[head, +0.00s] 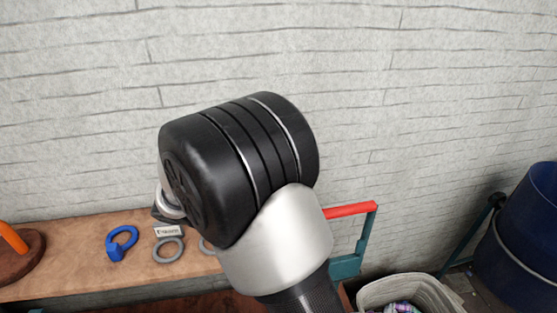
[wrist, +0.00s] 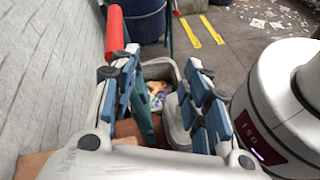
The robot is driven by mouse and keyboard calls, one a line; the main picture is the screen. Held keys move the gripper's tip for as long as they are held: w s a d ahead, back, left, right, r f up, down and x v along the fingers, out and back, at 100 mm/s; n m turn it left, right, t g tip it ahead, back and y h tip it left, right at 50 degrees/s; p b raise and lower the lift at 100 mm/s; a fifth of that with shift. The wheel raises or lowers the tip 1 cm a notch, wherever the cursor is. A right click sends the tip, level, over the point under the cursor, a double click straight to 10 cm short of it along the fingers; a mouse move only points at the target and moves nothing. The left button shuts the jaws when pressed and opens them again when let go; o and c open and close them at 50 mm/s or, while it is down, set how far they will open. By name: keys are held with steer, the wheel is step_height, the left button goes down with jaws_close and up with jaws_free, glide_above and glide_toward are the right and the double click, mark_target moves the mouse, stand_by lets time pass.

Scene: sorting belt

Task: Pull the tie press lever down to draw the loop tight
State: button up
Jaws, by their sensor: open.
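The tie press lever shows as a red bar (head: 350,210) on a teal frame (head: 362,240) at the right end of the bench in the head view. My arm hides the rest of the press there. In the wrist view the red bar (wrist: 115,32) stands at upper left, close by the left fingertip and outside the gap. My gripper (wrist: 161,62) is open and empty of the lever, its blue-padded fingers spread apart. A teal part (wrist: 142,105) shows between the fingers. I cannot tell whether anything touches. The loop cannot be made out.
On the wooden bench (head: 60,262) lie a blue ring (head: 111,250), a tagged grey ring (head: 168,259) and a brown disc with an orange handle (head: 12,238). A pale bin (head: 372,292) holding cloth stands below right. A blue barrel (head: 525,240) is far right. A pale wall runs behind.

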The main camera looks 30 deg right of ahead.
mark_target(344, 212)
steer(key=w+a+f+n+h, duration=0.2)
steer(key=w+f+n+h, duration=0.1)
steer(key=w+h, duration=0.25)
steer(key=shift+t+y, duration=0.25)
steer(key=shift+t, duration=0.05)
steer(key=x, duration=0.5)
steer(key=b+x, duration=0.1)
steer(key=x, duration=0.5)
steer(key=b+x, duration=0.1)
steer(key=x, duration=0.5)
steer(key=shift+w+d+r, duration=0.15)
steer(key=shift+w, duration=0.1)
steer(key=shift+c, duration=0.4)
jaws_close()
